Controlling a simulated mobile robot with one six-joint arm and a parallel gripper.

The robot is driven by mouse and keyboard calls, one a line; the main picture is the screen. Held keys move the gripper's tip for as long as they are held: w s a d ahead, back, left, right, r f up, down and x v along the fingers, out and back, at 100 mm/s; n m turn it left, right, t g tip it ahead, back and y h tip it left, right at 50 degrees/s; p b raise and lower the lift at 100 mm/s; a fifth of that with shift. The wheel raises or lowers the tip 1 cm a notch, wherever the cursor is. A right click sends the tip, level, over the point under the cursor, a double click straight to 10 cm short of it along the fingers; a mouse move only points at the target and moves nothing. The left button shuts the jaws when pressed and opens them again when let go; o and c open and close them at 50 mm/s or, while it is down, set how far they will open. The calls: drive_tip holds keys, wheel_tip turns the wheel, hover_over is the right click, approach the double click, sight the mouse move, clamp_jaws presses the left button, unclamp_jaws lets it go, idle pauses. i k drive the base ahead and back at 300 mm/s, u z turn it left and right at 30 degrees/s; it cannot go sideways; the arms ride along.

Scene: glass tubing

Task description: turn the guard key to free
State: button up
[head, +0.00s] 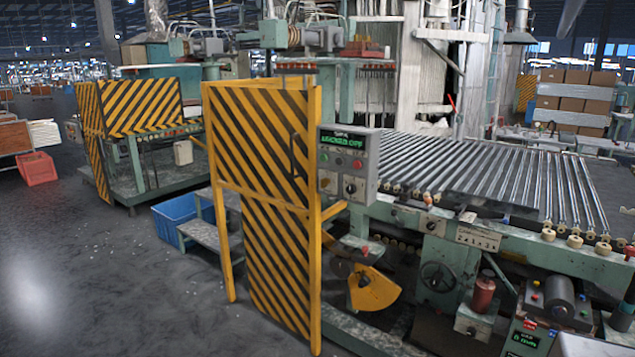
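A grey control box (366,196) is fixed beside the striped guard gate in the head view. Its green-lit display (343,142) appears to read "LOCKED OFF"; the small line above it is too small to read. Below the display are a green button (340,161) and a red button (357,164). Under them is a dark rotary switch (350,188) that looks like the guard key; its exact pointing direction is too small to tell. The yellow and black guard gate (262,150) stands upright, with a dark handle near the box. My gripper is not in this view.
A roller conveyor (470,172) full of glass tubes runs to the right of the box. A yellow sector guard (373,289) sits below. A step (212,238) and a blue crate (180,217) stand left of the gate. The grey floor (110,290) at front left is clear.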

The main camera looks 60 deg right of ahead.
sight(324, 181)
drive_tip(key=z, duration=0.45)
drive_tip(key=i, duration=1.2)
drive_tip(key=u, duration=0.2)
